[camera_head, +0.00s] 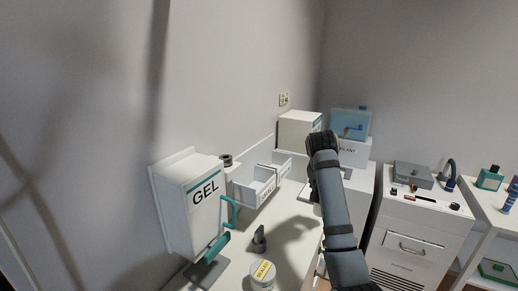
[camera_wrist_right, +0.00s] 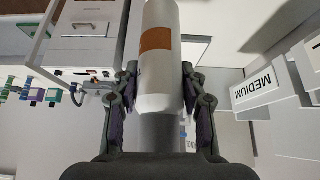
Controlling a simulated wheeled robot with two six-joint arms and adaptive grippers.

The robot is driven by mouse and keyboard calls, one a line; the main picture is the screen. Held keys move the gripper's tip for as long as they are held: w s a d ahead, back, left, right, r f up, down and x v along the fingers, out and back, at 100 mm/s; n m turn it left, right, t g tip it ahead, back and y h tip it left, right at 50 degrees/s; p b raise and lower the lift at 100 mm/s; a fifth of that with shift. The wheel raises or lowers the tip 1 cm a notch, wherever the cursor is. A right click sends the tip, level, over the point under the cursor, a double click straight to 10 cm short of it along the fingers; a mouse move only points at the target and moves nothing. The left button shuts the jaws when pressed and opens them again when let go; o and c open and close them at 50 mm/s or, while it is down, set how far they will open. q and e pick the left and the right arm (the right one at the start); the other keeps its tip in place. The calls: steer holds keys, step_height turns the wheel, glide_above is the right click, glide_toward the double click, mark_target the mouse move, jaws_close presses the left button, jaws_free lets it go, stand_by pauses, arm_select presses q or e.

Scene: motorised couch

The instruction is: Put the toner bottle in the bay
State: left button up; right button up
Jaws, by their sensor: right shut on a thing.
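In the right wrist view, a white cylindrical bottle with an orange-brown label (camera_wrist_right: 156,42) stands between the fingers of my right gripper (camera_wrist_right: 159,75). The gripper is shut on it, with a finger on each side. I cannot make out which opening is the bay. My left gripper is not in view.
A GEL dispenser (camera_head: 190,205) is on the left wall. Open white bins (camera_head: 252,192) stand along the counter's back. A white box (camera_head: 299,130) and a blue clear container (camera_head: 350,122) are behind the arm. A drawer cabinet (camera_head: 405,262) stands right.

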steer(key=s+d+f+n+t+y+p, duration=0.1)
steer(key=s+d+f+n+y+p, duration=0.15)
steer(key=s+d+n, duration=0.3)
steer(key=s+a+f+n+g+y, duration=0.1)
steer(key=s+a+n+y, duration=0.2)
steer(key=s+a+n, duration=0.3)
steer(key=s+a+f+n+g+y+p, duration=0.1)
steer(key=s+a+n+y, duration=0.2)
steer(key=s, duration=1.1)
steer(key=a+n, duration=0.3)
steer(key=shift+s+a+g+p, duration=0.2)
steer(key=shift+s+g+p, duration=0.1)
steer(key=shift+s+g, duration=0.1)
steer(key=shift+d+y, duration=0.1)
steer(key=shift+y, duration=0.15)
